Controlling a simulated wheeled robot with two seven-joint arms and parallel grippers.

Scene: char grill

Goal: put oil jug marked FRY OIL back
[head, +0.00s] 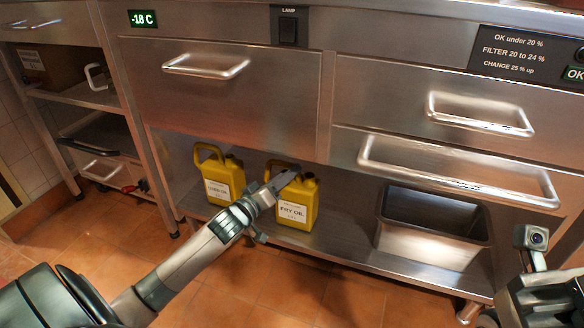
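The yellow jug marked FRY OIL (296,212) stands upright on the low steel shelf (340,238) under the counter. Its handle (278,164) is at its upper left, partly hidden by my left gripper. My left gripper (284,183) reaches in from the left, with its fingers across the jug's top by the handle. The fingers are seen edge-on, so I cannot tell whether they are closed on the handle or only in front of it. My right gripper (540,295) is at the lower right edge, partly cut off, away from the jugs; its fingers do not show clearly.
A second yellow jug (219,183) with a different label stands just left of the FRY OIL jug. A steel bin (432,226) sits to the right on the shelf, with bare shelf between. A drawer (226,95) with a bar handle hangs above the jugs.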

